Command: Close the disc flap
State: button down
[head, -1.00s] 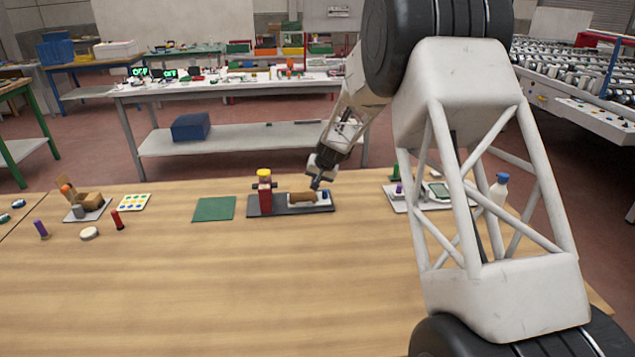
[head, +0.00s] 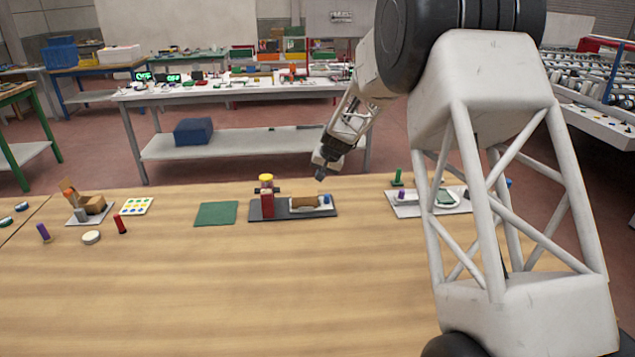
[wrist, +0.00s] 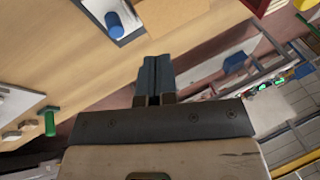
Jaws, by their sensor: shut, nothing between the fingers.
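A dark base (head: 275,215) on the table bears a red post (head: 267,205) with a yellow top and a white-edged plate. On the plate is a brown piece (head: 305,203), which may be the disc flap; I cannot tell for certain or judge its angle. A blue knob (head: 326,199) is at the plate's right end. In the wrist view the brown piece (wrist: 178,17) and the blue knob (wrist: 117,24) show at the top. My gripper (head: 321,174) is shut and empty, above and behind the plate's right end, apart from it. Its fingers (wrist: 155,78) are together in the wrist view.
A green mat (head: 216,214) lies left of the base. A pale tray (head: 407,209) with a green post (head: 397,178) stands to the right, partly hidden by my arm. Several small items are at the far left. The front of the table is clear.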

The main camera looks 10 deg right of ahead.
jog(key=s+d+r, duration=0.2)
jog(key=d+r, duration=0.3)
jog(key=r, duration=0.1)
jog(key=shift+s, duration=0.4)
jog(key=shift+d+r, duration=0.1)
jog(key=s+r, duration=0.4)
jog(key=s, duration=0.5)
jog(key=s+r+n+h, duration=0.1)
jog(key=s+r, duration=0.3)
jog(key=s, duration=0.5)
jog(key=s+r, duration=0.4)
jog(key=s, duration=0.5)
jog(key=s+d+f+g+h, duration=0.1)
jog(key=s+f+h, duration=0.1)
jog(key=s, duration=2.9)
jog(key=shift+s+f+n+h, duration=0.2)
jog(key=shift+f+n+h, duration=0.15)
jog(key=shift+f, duration=0.25)
